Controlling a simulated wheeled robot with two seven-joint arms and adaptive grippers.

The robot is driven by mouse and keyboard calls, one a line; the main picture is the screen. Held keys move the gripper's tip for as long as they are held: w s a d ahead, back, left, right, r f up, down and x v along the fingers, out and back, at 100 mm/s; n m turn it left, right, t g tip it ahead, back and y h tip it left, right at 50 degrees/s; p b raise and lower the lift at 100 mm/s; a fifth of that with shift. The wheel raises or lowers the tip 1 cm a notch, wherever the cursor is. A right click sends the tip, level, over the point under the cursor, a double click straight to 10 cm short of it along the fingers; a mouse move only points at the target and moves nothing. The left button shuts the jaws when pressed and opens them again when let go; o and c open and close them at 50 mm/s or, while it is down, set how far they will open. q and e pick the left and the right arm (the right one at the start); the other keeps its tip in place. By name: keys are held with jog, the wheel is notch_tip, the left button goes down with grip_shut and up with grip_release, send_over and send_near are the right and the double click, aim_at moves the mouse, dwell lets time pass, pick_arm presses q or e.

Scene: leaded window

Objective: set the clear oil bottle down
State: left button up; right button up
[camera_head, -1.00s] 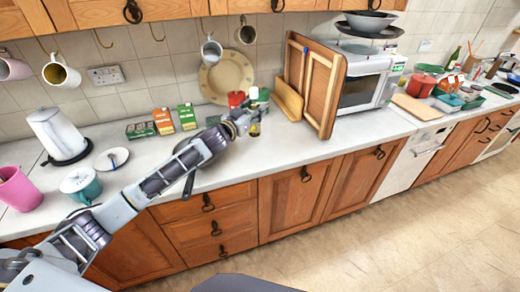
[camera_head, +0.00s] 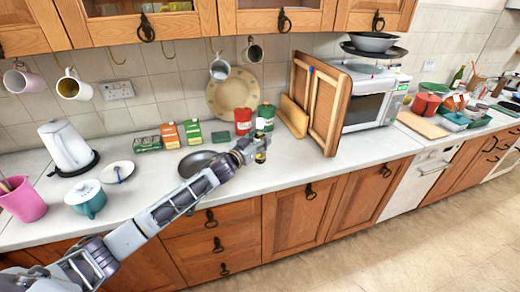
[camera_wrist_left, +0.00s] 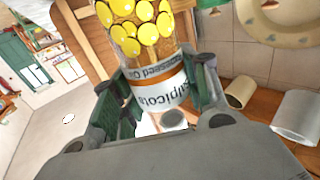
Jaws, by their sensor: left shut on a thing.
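The clear oil bottle (camera_head: 261,157) is small in the head view, roughly upright, with a yellowish lower end and a pale top. In the left wrist view the bottle (camera_wrist_left: 150,45) fills the top middle, with yellow flower print and a white and orange label reading "rapeseed Oil". My left gripper (camera_head: 254,147) is shut on it, with one finger on each side of the bottle in the wrist view (camera_wrist_left: 158,98). The gripper hides part of the bottle. It is over the counter (camera_head: 300,170), near the front edge; I cannot tell whether the base touches. My right gripper is out of view.
Wooden boards (camera_head: 325,105) lean to the right. Counter right of the bottle is clear.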

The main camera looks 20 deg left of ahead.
pick_arm(q)
jog(key=shift+f, duration=0.25)
jog(key=shift+f, duration=1.9)
jog(key=shift+f, duration=0.15)
jog(key=o, duration=1.2)
jog(key=shift+c, duration=0.2)
